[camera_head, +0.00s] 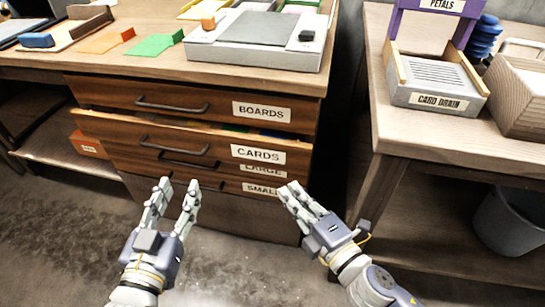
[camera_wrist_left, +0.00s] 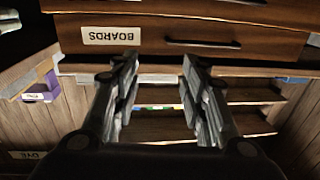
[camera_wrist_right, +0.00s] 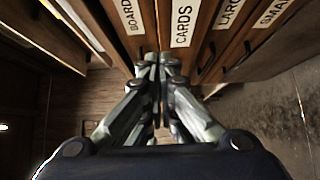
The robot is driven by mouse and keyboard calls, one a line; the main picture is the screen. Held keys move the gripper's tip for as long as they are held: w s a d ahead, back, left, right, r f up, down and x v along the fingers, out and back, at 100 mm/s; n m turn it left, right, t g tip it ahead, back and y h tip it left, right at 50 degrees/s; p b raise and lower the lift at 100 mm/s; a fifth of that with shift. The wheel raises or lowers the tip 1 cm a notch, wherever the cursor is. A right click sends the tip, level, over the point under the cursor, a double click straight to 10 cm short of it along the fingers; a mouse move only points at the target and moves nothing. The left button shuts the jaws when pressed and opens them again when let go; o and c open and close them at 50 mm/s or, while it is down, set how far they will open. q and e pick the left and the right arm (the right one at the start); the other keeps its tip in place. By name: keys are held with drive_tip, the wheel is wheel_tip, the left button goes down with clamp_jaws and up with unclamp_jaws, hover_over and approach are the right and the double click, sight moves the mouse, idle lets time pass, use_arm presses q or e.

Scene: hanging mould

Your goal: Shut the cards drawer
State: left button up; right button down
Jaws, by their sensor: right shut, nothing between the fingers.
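The cards drawer (camera_head: 215,145), with a dark handle and a white CARDS label, stands pulled out beyond the drawers above and below it in the head view. A strip of its coloured contents shows behind its top edge. My right gripper (camera_head: 289,190) is shut and empty, low and in front of the drawers' right end. In the right wrist view its closed fingertips (camera_wrist_right: 163,60) point toward the drawer fronts, near the CARDS label (camera_wrist_right: 183,25); I cannot tell whether they touch. My left gripper (camera_head: 180,186) is open and empty in front of the lower drawers.
The boards drawer (camera_head: 220,107) above looks shut. The large and small drawers are partly hidden below. Trays and coloured cards lie on the bench top (camera_head: 160,63). On the right, a table (camera_head: 420,133) carries the card drain (camera_head: 440,100). A grey bin (camera_head: 510,220) stands beneath.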

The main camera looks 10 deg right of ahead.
drive_tip(key=w, duration=0.1)
drive_tip(key=b, duration=0.1)
approach(261, 141)
drive_tip(key=a+x, duration=0.1)
drive_tip(key=x, duration=0.3)
use_arm(q)
wheel_tip(261, 141, up, 7)
drive_tip(key=t+h, duration=0.1)
drive_tip(key=t, duration=0.3)
drive_tip(key=shift+s+d, duration=0.35)
drive_tip(key=shift+s, duration=0.05)
use_arm(e)
drive_tip(key=shift+w+d+f, duration=0.15)
drive_tip(key=shift+w+d, duration=0.05)
drive_tip(key=shift+d, duration=0.25)
use_arm(q)
drive_tip(key=shift+f, duration=0.1)
